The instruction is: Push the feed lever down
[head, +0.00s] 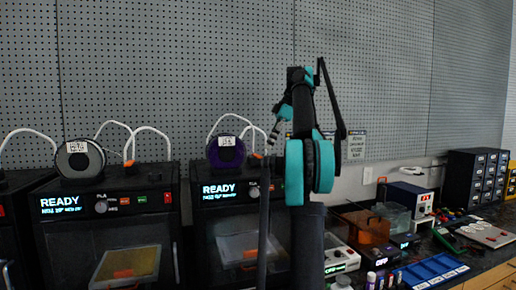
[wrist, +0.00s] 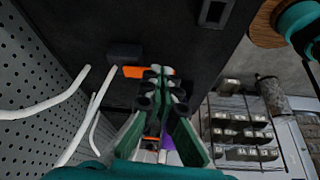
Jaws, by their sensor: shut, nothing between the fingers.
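An orange lever (wrist: 133,71) lies on the dark top of a machine in the wrist view, just beyond the fingertips. The fingers cover part of it, and I cannot tell whether they touch it. My gripper (wrist: 157,72) is shut and empty, its green fingers together over the dark top. In the head view my arm stands in front of the right black printer (head: 222,215) and hides part of it. A similar orange piece (head: 130,163) sits on top of the left black printer (head: 135,222).
Both printers show READY on their screens and carry spools, one grey (head: 80,159) and one purple (head: 226,152). White tubes (wrist: 92,105) curve up beside my gripper. A pegboard (head: 170,70) stands behind. Tools, a blue tray (head: 432,270) and a drawer cabinet (head: 478,175) crowd the right bench.

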